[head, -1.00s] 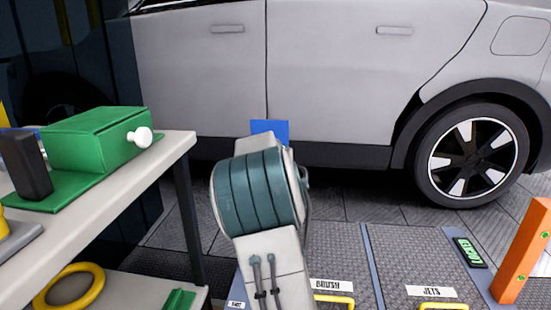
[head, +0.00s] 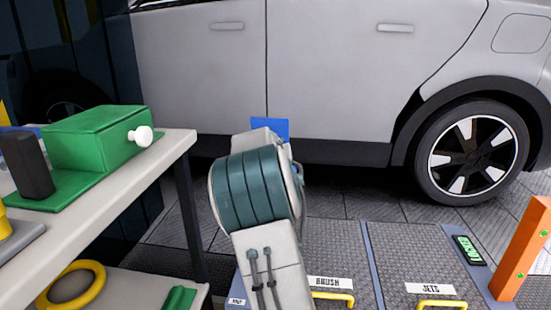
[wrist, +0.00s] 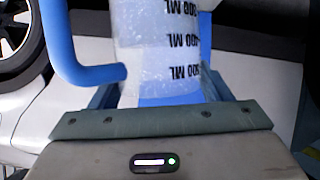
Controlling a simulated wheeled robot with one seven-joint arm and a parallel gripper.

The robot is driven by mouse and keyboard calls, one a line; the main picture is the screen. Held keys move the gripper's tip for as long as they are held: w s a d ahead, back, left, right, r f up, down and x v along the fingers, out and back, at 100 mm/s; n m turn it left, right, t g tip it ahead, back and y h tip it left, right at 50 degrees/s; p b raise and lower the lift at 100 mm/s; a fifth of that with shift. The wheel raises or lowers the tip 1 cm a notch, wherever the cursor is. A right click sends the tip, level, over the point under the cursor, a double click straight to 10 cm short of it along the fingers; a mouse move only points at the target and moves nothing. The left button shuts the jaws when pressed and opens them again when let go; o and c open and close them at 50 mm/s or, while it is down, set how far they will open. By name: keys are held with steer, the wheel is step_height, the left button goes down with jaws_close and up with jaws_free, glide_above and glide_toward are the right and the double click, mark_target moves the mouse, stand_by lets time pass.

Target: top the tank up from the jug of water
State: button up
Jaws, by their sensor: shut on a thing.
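The jug (wrist: 155,50) fills the middle of the wrist view, clear and printed with ML marks that read upside down, with a blue handle (wrist: 75,50) at its left. My gripper (wrist: 165,92) is shut on the jug, its fingers on either side of it. Water looks faintly visible in the jug, but the level cannot be told. In the head view my arm hides the gripper and most or all of the jug. A blue patch (head: 270,128) shows beyond the arm; I cannot tell whether it is part of the jug. I see no tank that I can identify.
A bench (head: 150,165) at the left carries a green box with a white knob (head: 100,138) and a dark block (head: 27,165). A yellow ring (head: 72,285) lies on its lower shelf. A grey car (head: 330,70) stands behind. Floor panels labelled BRUSH and JETS and an orange post (head: 520,250) are at right.

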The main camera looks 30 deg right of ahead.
steer(key=shift+w+r+n+g+p, duration=0.15)
steer(key=shift+n+g+p, duration=0.6)
steer(key=shift+p, duration=2.1)
stand_by(1.1)
steer(key=shift+w+a+f+n+g+h+p, duration=0.2)
steer(key=shift+g+p, duration=0.45)
steer(key=shift+p, duration=0.85)
steer(key=shift+w+d+f+n+g+h+p, duration=0.1)
steer(key=shift+f+g+p, duration=0.35)
steer(key=shift+p, duration=1)
stand_by(1.1)
